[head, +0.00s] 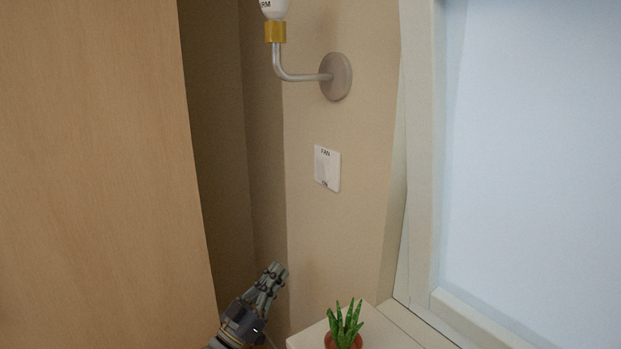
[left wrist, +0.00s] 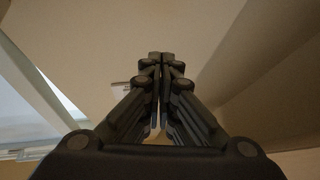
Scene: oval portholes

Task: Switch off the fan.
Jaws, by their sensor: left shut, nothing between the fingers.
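A white fan switch plate (head: 327,168) is on the beige wall in the middle of the head view. It reads FAN at the top, with a second small label at its lower edge that is hard to read. My left gripper (head: 278,270) is shut and empty, below and to the left of the plate and apart from it. In the left wrist view the shut fingers (left wrist: 160,56) point at the wall. A pale edge (left wrist: 120,87) beside them may be the switch plate, mostly hidden by the fingers. My right gripper is not in view.
A wall lamp (head: 336,77) juts out above the switch. A potted green plant (head: 344,325) stands on a pale ledge (head: 306,339) below it. A wooden panel (head: 95,170) fills the left, and a framed window (head: 530,150) the right. The wall around the switch is clear.

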